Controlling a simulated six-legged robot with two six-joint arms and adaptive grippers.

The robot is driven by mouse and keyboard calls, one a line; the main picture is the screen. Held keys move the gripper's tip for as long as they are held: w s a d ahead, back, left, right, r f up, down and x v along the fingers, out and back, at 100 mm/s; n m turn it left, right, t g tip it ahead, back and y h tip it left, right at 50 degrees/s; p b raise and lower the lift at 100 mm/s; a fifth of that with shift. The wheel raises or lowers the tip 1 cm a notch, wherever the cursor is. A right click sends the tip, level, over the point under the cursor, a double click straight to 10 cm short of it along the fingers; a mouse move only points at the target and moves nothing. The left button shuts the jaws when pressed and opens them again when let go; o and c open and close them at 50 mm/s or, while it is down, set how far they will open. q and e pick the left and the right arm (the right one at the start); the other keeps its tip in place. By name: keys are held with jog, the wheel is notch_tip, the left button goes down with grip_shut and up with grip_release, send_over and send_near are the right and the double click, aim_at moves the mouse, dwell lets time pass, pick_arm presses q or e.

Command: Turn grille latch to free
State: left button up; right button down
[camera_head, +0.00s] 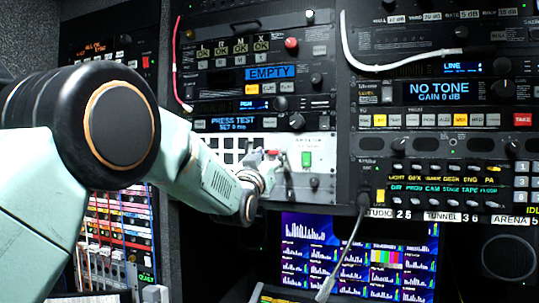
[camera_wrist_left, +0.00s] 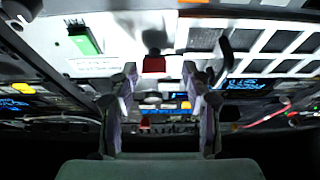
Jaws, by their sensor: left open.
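A white panel (camera_head: 325,180) in the rack has a dark-slotted grille (camera_head: 228,146) on its left and a green switch (camera_head: 306,159) on its right. My left gripper (camera_head: 280,163) is in front of this panel, between grille and switch, partly hidden by my arm. In the left wrist view my left gripper (camera_wrist_left: 160,74) is open and empty. A small red-ended piece (camera_wrist_left: 153,65), possibly the grille latch, shows between its fingertips; contact cannot be told. The grille (camera_wrist_left: 270,40) and green switch (camera_wrist_left: 83,38) also show there. My right gripper is out of view.
Rack units with knobs and buttons surround the panel. A monitor (camera_head: 310,250) is below. My left arm covers the left side.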

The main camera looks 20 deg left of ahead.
pick_arm(q)
jog(key=shift+w+d, duration=0.15)
jog(key=shift+d, duration=0.2)
jog(key=shift+c, duration=1)
jog(key=shift+w+d+f, duration=0.1)
jog(key=shift+w+d, duration=0.1)
jog(key=shift+c, duration=1.4)
jog(key=shift+a, duration=0.3)
jog(key=c, duration=0.3)
jog(key=shift+c, duration=0.8)
jog(key=shift+d, duration=0.15)
grip_shut()
